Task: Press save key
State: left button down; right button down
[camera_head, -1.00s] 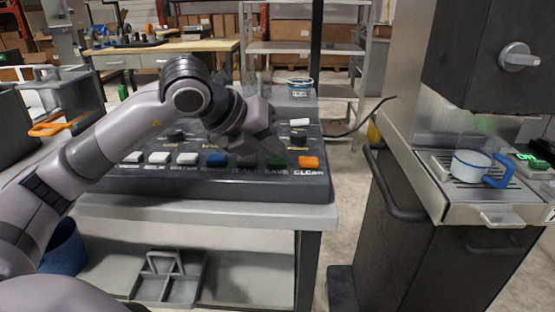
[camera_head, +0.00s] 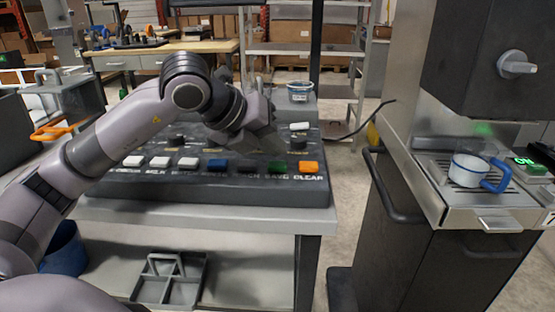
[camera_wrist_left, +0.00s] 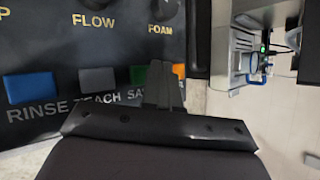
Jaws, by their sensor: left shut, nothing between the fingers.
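The green save key (camera_head: 278,167) is in the front row of the dark key panel (camera_head: 200,187), between a dark key (camera_head: 248,166) and the orange clear key (camera_head: 308,167). My left gripper (camera_head: 272,140) is shut and empty. In the head view it is just above and behind the save key, apart from it in the picture. In the left wrist view the shut fingers (camera_wrist_left: 163,87) lie across the save key's right side and part of the orange key; the green key (camera_wrist_left: 137,75) shows at their left. Whether they touch a key cannot be told. My right gripper is not in view.
The panel stands on a grey table (camera_head: 230,212). A blue key (camera_head: 217,165) and several white keys are to the left. A raised white key (camera_head: 299,127) and dark knobs are behind. A machine with a blue-handled cup (camera_head: 470,170) stands at the right.

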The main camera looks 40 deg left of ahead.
aim_at(271, 165)
pick_arm(q)
notch_tip(271, 165, up, 5)
jog(key=p, duration=0.4)
dwell(0.3)
jog(key=shift+s, duration=0.1)
dwell(0.3)
